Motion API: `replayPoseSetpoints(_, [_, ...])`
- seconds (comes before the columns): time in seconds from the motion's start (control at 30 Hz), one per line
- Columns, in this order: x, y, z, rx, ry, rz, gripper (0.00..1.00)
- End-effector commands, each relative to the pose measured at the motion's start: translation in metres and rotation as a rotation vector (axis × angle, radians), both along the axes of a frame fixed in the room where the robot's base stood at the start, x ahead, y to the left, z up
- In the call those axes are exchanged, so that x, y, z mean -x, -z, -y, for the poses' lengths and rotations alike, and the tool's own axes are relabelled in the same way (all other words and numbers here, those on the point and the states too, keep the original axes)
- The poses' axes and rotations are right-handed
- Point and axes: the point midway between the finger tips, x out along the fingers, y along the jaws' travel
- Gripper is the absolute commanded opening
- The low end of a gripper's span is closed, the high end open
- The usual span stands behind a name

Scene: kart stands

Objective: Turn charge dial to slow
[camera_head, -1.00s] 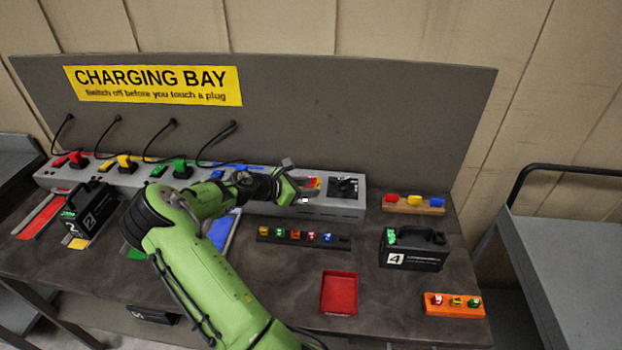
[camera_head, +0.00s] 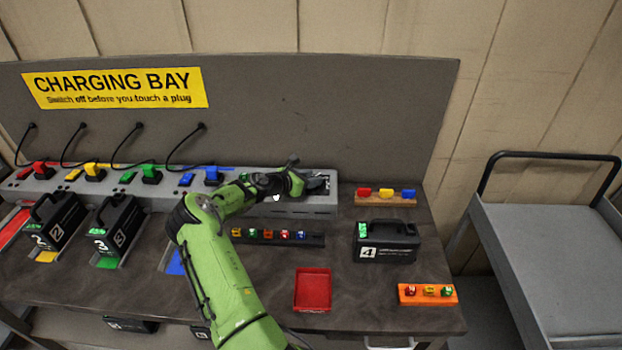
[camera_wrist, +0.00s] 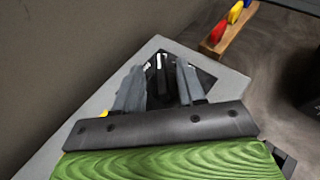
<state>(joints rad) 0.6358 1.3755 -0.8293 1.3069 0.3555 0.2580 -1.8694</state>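The charge dial's black panel (camera_head: 325,184) is at the right end of the grey charging rail (camera_head: 300,207). My gripper (camera_head: 322,183) is over this panel and hides most of the dial in the head view. In the wrist view my gripper (camera_wrist: 160,72) has its two grey fingers apart over the black panel (camera_wrist: 206,78). A dark part with white marks, apparently the dial (camera_wrist: 160,62), shows between the fingertips. I cannot tell whether the fingers touch it. The dial's setting and its labels cannot be read.
Several coloured plugs and switches line the rail to the left. A wooden block with coloured pegs (camera_head: 385,201) stands right of the rail; black battery 4 (camera_head: 386,241), a red tray (camera_head: 313,290) and a dark strip of small knobs (camera_head: 312,241) are in front. A grey cart (camera_head: 560,240) stands at right.

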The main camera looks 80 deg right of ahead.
Motion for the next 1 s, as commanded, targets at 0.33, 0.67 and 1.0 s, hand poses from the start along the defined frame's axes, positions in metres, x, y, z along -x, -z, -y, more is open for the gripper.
replayPoseSetpoints(0.33, [0.0021,0.002,0.0037,-0.001,-0.001,0.001,0.33])
replayPoseSetpoints(0.67, [0.0021,0.0017,0.0036,0.0,0.0,0.0,0.0])
replayPoseSetpoints(1.0, [0.0041,-0.0012,0.0024,-0.002,-0.072,-0.002,0.0])
